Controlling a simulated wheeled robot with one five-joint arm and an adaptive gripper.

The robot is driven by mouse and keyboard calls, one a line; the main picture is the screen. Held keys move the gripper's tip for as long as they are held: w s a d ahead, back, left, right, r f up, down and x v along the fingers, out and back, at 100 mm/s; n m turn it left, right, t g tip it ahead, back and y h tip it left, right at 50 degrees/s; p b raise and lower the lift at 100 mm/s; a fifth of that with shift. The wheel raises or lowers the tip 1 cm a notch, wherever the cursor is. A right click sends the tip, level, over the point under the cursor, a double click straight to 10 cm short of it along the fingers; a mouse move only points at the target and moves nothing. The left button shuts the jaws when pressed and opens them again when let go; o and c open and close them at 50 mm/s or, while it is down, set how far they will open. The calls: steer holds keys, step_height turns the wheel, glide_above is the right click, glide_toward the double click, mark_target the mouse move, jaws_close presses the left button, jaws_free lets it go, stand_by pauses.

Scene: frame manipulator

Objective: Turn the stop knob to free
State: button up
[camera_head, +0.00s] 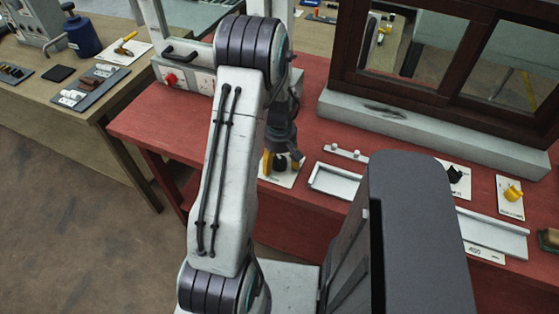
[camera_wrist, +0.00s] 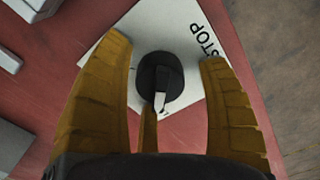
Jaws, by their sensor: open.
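The stop knob (camera_wrist: 158,76) is a round black knob with a pale pointer, on a white plate (camera_wrist: 200,22) marked STOP. In the wrist view the pointer aims toward the bottom of the picture. My gripper (camera_wrist: 163,54) is open, with a yellow finger on each side of the knob and gaps between. A third yellow finger shows just below the knob, close to the pointer; contact cannot be told. In the head view my gripper (camera_head: 283,163) is low over the red table, and partly hides the white plate (camera_head: 285,180).
The red table (camera_head: 160,120) also holds a white tray (camera_head: 334,183), a dark framed window unit (camera_head: 400,97) on a grey base (camera_head: 440,137), and a yellow knob (camera_head: 513,194) on a plate. A red knob (camera_head: 171,79) on a panel stands at the back left.

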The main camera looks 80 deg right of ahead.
steer(key=c, duration=1.2)
steer(key=shift+f+m+b, duration=0.1)
steer(key=shift+m+b, duration=0.2)
steer(key=shift+m, duration=0.1)
steer(key=m+b, duration=0.1)
steer(key=m, duration=0.2)
steer(key=shift+f+b, duration=0.1)
steer(key=shift+b, duration=0.3)
steer(key=m+b, duration=0.2)
steer(key=m, duration=0.3)
steer(key=shift+a, duration=0.1)
steer(key=m+b, duration=0.1)
steer(key=m, duration=0.3)
steer(key=shift+m+b, duration=0.4)
steer(key=m+b, duration=0.1)
steer(key=m, duration=0.3)
steer(key=shift+m, duration=0.3)
